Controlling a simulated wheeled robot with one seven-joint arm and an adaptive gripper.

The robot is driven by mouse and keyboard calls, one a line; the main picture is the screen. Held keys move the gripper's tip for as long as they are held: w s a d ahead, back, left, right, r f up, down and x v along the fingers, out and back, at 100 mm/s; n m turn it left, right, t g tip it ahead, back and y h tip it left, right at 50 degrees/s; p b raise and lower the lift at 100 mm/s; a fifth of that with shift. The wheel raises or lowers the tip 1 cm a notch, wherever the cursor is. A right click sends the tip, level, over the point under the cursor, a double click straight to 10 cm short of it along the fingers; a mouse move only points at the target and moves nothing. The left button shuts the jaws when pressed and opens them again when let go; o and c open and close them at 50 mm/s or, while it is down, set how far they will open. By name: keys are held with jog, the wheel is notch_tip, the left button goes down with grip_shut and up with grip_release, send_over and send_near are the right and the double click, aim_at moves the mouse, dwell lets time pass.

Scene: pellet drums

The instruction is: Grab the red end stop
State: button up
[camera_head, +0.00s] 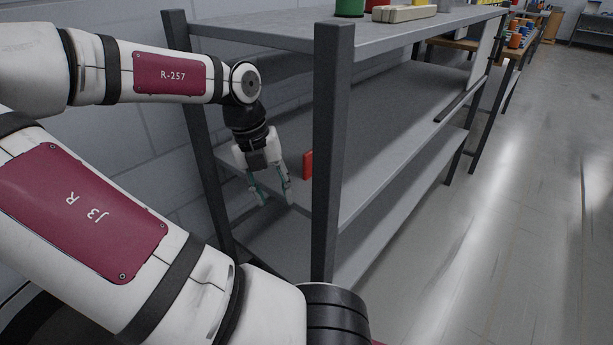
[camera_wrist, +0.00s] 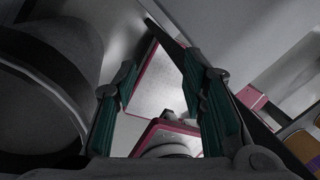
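The red end stop (camera_head: 307,165) shows in the head view as a small upright red block at the middle shelf level, just left of the near dark post, which may hide part of it. My gripper (camera_head: 275,199) hangs down to the left of it, inside the shelf frame, with its teal fingers spread and nothing between them. The red block and the fingers look apart. In the wrist view my gripper (camera_wrist: 160,72) has a clear gap between its fingers. I cannot make out the end stop for certain there.
The grey rack (camera_head: 400,105) has a dark front post (camera_head: 333,150) close to the right of my gripper. A green drum (camera_head: 349,8) and a beige block (camera_head: 404,13) stand on the top shelf. The visible middle shelf is largely bare. Open floor (camera_head: 520,220) lies right.

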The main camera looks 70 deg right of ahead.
aim_at(307, 157)
jog(key=d+r+m+h+b, duration=0.1)
jog(key=d+m+b, duration=0.1)
jog(key=d, duration=0.3)
jog(key=s+d+r+m+h+b, duration=0.1)
jog(key=d+m+h+b, duration=0.1)
jog(key=d, duration=0.3)
jog(key=s+d+r+m+h+b, duration=0.1)
jog(key=d+m+b, duration=0.2)
jog(key=d+b, duration=0.1)
jog(key=shift+s+d+r+g+h, duration=0.15)
jog(key=shift+d, duration=0.25)
jog(key=shift+s+d+r+g+h, duration=0.1)
jog(key=shift+d+g+h, duration=0.05)
jog(key=shift+d, duration=0.2)
jog(key=shift+d+f+b, duration=0.1)
jog(key=shift+f+b, duration=0.3)
jog(key=shift+f, duration=0.1)
grip_shut()
